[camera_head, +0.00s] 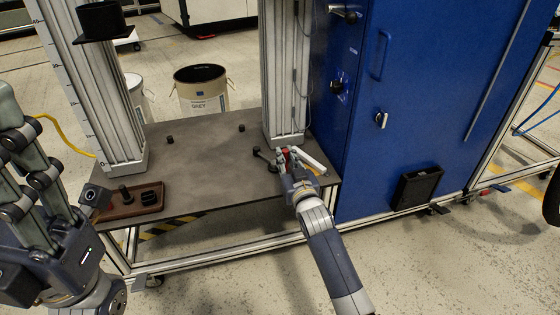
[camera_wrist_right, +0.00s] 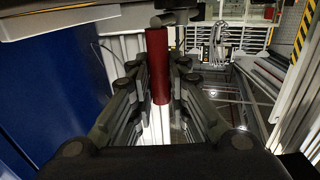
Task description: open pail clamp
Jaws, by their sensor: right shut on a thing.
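A red handle (camera_head: 285,155) of the pail clamp is at the front right of the dark worktable (camera_head: 205,150), near the foot of the right metal column. In the right wrist view the red handle (camera_wrist_right: 157,62) is an upright cylinder between the fingers. My right gripper (camera_head: 289,157) is shut on it, and its fingers cover part of it. A dark lever with a round knob (camera_head: 263,156) lies just left of the gripper. My left gripper (camera_head: 25,150) is large in the left foreground, away from the clamp; its fingertips are partly cut off.
A blue cabinet (camera_head: 420,100) stands close on the right of my right gripper. A brown tray (camera_head: 128,205) with black parts is at the table's left. Two small black pieces stand on the table, which is otherwise clear in the middle. A pail (camera_head: 203,92) stands behind it.

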